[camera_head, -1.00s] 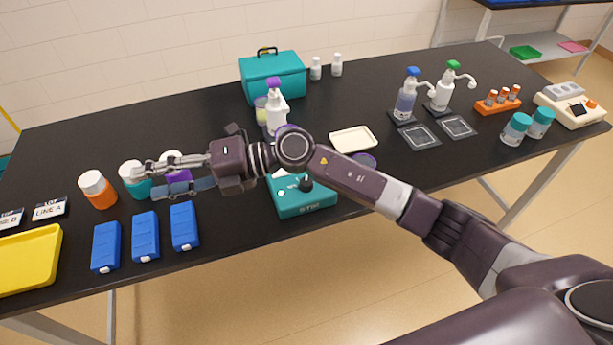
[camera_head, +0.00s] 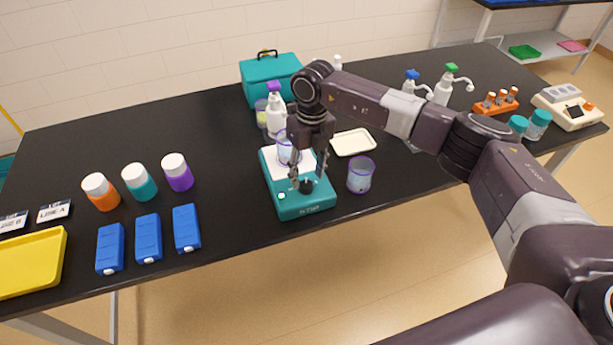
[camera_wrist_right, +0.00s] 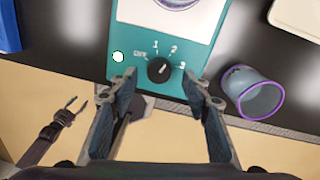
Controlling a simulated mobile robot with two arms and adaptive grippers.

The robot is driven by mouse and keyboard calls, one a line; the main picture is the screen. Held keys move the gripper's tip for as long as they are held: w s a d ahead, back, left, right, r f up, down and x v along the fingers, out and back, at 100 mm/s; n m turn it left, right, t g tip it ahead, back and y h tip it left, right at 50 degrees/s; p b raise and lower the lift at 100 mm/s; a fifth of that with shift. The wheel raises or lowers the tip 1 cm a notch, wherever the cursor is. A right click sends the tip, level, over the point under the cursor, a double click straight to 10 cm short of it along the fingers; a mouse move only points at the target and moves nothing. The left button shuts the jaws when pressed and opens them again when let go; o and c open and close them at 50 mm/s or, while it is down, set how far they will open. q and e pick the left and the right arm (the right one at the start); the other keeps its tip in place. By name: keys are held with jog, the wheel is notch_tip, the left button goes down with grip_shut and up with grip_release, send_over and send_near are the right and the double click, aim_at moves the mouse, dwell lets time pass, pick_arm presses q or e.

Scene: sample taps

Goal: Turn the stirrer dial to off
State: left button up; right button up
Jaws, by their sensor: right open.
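The teal stirrer (camera_head: 303,207) stands near the table's front edge, with a clear beaker (camera_head: 283,150) on its white plate. Its black dial (camera_wrist_right: 159,69) shows in the right wrist view, ringed by an off label and the numbers 1, 2 and 3. Its white pointer leans to the upper right, away from the off label. A small light (camera_wrist_right: 118,57) glows green-white. My right gripper (camera_head: 307,183) points down over the stirrer's front; its open fingers (camera_wrist_right: 163,92) stand either side of the dial, apart from it. My left gripper (camera_wrist_right: 75,106) shows small at the wrist view's lower left, fingers apart.
A purple-rimmed cup (camera_head: 361,175) stands close to the stirrer's right. A pump bottle (camera_head: 275,115) is behind it. Blue blocks (camera_head: 186,228) and lidded jars (camera_head: 177,172) are to the left. A cream tray (camera_head: 353,142) lies behind the cup.

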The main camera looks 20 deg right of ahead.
aim_at(306, 187)
jog(key=shift+a+f+p, duration=0.15)
jog(key=shift+f+p, duration=0.15)
jog(key=shift+f, duration=1.15)
jog(key=c, duration=1.2)
